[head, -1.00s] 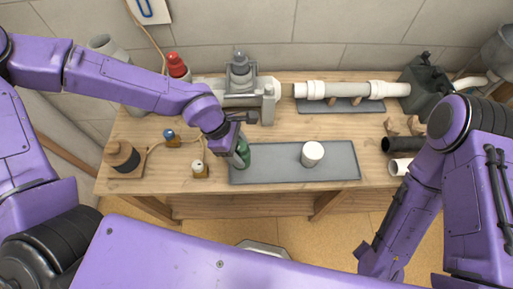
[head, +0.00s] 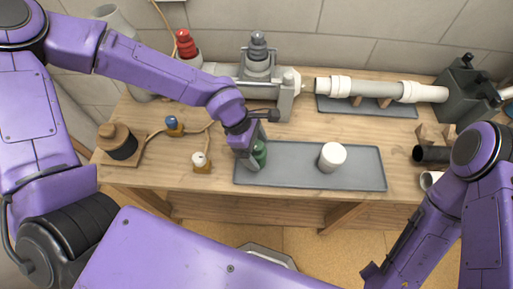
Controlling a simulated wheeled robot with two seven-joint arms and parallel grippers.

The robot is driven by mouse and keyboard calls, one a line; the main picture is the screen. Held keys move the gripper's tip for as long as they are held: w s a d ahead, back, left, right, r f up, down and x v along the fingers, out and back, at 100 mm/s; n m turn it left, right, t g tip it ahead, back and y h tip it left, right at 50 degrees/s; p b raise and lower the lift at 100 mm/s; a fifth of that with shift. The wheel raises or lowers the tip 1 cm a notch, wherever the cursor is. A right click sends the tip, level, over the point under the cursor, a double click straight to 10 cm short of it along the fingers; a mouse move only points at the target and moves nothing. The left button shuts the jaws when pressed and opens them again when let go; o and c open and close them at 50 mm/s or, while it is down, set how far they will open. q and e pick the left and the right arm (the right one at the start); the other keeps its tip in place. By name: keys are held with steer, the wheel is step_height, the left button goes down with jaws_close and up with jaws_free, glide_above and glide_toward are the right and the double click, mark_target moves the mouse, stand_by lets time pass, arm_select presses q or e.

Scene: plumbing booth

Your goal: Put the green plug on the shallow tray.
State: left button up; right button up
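The green plug (head: 260,153) is upright at the left end of the shallow grey tray (head: 300,179). It looks to be on or just above the tray; its base is partly hidden. My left gripper (head: 252,157) points down at the plug, with a grey finger close against its left front side. The far finger is hidden, so I cannot tell whether the gripper is closed on the plug or slightly open around it. My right forearm comes down at the lower right; its fingers do not show.
A grey vise-like fixture (head: 262,88) and a red plug (head: 186,45) are behind. Small blue-topped (head: 173,125) and white-topped (head: 201,161) fittings stand left. The tray's right part is clear.

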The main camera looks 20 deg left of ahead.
arm_select(q)
steer(key=shift+r, duration=0.1)
steer(key=p+v, duration=0.1)
steer(key=v, duration=1.1)
